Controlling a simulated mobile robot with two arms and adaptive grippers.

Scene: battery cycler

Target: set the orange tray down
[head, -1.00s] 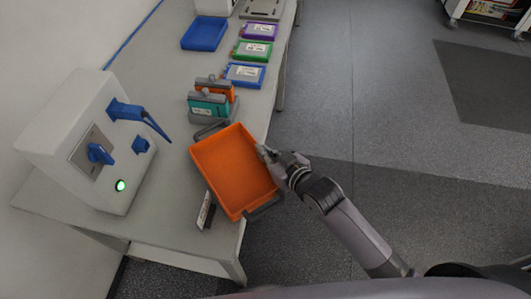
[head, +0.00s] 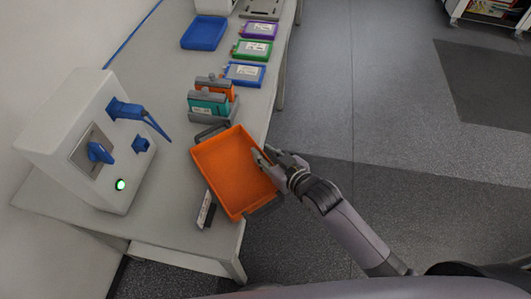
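The orange tray (head: 232,172) is a shallow rectangular box with grey handles at its two ends. It lies at the near right part of the grey table, turned at an angle, with its right side reaching past the table edge. I cannot tell from above whether its underside touches the table all over. My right gripper (head: 266,155) is at the tray's right long wall. Its fingers are spread, one over the inside of the tray and one outside the wall. The tray is empty.
A white cycler box (head: 75,145) with a green light stands at the left. A holder with teal (head: 208,103) and orange packs stands behind the tray. A blue tray (head: 204,33) is farther back.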

